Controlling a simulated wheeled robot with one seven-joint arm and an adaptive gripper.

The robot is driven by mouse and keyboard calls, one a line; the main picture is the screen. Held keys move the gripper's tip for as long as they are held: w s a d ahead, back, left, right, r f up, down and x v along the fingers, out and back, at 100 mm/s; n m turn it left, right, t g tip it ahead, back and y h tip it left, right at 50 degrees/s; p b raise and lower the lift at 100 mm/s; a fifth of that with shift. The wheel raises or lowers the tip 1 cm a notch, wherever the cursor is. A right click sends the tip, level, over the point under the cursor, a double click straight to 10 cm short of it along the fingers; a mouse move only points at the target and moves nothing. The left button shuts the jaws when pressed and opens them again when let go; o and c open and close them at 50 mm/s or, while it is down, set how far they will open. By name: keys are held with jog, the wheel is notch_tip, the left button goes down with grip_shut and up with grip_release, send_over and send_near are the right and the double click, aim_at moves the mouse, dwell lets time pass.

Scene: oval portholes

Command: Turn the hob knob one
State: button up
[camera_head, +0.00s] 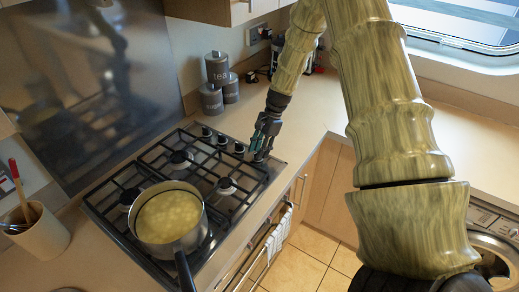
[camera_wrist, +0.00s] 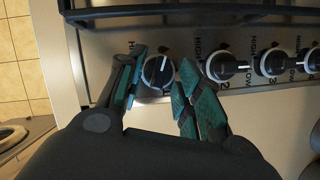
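The hob knob one (camera_wrist: 158,72) is the leftmost in the wrist view's row, black with a pale pointer line tilted slightly from upright. My gripper (camera_wrist: 161,68) has its two green-padded fingers apart, one on each side of this knob. The fingers look close to it, but I cannot tell whether they touch it. In the head view my gripper (camera_head: 260,146) is at the hob's right end, and its fingers largely hide this knob. The hob (camera_head: 205,165) is black and steel with grates.
Beside it are the second knob (camera_wrist: 221,66), close to my right finger, and a third knob (camera_wrist: 270,63). A pan of yellow food (camera_head: 168,215) stands on the hob with its handle toward the front. Canisters (camera_head: 217,68) stand behind. The counter right of the hob is clear.

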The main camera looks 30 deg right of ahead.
jog(key=v, duration=1.2)
jog(key=shift+c, duration=0.2)
